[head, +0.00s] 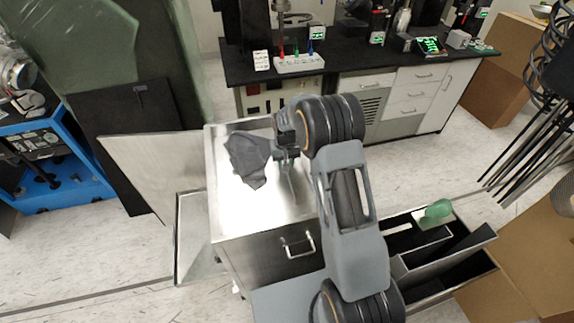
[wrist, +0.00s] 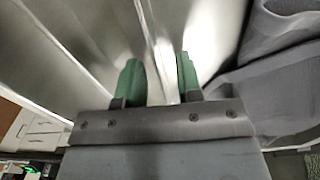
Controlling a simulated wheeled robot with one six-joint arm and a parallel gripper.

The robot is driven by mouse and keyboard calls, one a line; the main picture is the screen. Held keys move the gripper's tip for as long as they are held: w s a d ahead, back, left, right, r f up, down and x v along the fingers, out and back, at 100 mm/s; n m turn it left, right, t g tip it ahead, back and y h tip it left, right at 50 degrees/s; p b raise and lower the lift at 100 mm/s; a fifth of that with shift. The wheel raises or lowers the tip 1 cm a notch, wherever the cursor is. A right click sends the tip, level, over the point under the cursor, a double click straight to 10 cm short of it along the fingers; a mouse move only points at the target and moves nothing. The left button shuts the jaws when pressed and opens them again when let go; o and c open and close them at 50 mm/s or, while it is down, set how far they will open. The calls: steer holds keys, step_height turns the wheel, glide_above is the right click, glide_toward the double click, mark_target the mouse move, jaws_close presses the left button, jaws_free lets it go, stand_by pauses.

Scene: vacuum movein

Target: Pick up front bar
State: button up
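My gripper (head: 287,158) is over the steel top of a cabinet (head: 285,222), just right of a crumpled grey cloth (head: 248,160). In the wrist view its two green fingers (wrist: 159,78) stand apart with a gap between them. A narrow bright strip (wrist: 155,40) runs up the picture between and beyond the fingers; I cannot tell whether it is a bar or a reflection in the steel. The grey cloth also fills the right side of the wrist view (wrist: 285,90). I cannot clearly identify a front bar in either view.
A handle (head: 299,244) is on the cabinet front. An open drawer unit (head: 445,262) with a green item (head: 438,209) stands at lower right. A black-topped lab bench (head: 350,62) is behind. A blue cart (head: 70,165) is at left, cardboard boxes (head: 500,75) at right.

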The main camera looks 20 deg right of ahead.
steer(key=shift+f, duration=0.2)
steer(key=shift+c, duration=0.4)
jaws_close()
steer(key=shift+r, duration=0.1)
